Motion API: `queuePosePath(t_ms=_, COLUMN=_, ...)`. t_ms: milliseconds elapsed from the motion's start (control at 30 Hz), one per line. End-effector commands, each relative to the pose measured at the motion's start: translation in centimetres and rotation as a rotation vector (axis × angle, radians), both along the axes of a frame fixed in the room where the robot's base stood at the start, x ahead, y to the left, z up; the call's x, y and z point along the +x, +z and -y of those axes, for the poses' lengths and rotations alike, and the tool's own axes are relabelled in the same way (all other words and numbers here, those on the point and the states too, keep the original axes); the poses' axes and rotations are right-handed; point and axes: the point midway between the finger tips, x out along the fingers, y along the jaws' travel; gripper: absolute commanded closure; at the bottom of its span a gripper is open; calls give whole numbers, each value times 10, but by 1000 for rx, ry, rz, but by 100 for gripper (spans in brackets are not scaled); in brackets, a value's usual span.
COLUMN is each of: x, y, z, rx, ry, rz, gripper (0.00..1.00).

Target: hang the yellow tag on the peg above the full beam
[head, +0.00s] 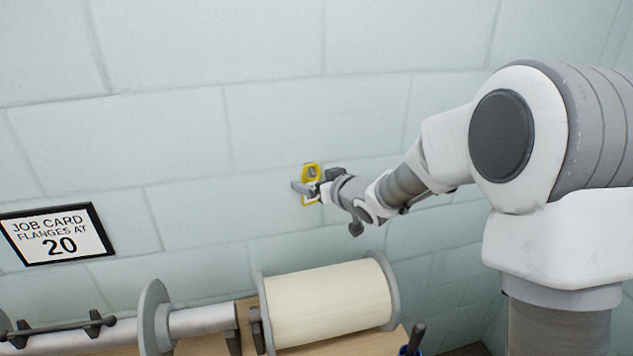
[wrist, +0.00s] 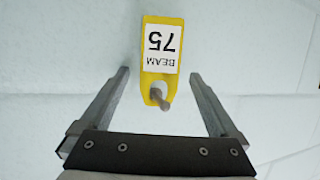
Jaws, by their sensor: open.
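The yellow tag (wrist: 148,20), with a white label reading BEAM 75, is upside down in the wrist view. A short peg (wrist: 159,99) shows in the tag's hole, and the tag appears to hang on it against the wall. In the head view the tag (head: 311,168) is partly hidden by my gripper (head: 305,190). My gripper is open, with one finger on each side of the tag and visible gaps between them in the wrist view (wrist: 159,74). The full beam (head: 328,302), wound with cream yarn, lies below and slightly right.
A bare beam (head: 200,320) with grey flanges lies left of the full one on a wooden stand (head: 245,312). A framed job card (head: 57,235) reading FLANGES AT 20 hangs on the wall at left. The pale block wall around the tag is clear.

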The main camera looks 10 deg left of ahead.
Motion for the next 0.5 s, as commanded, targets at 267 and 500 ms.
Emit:
queuePosePath(t_ms=267, x=-14, y=8, z=14, rx=1, ry=-3, rz=2, gripper=4)
queuePosePath(t_ms=500, x=-48, y=25, z=42, rx=0, ry=-4, rz=2, gripper=4)
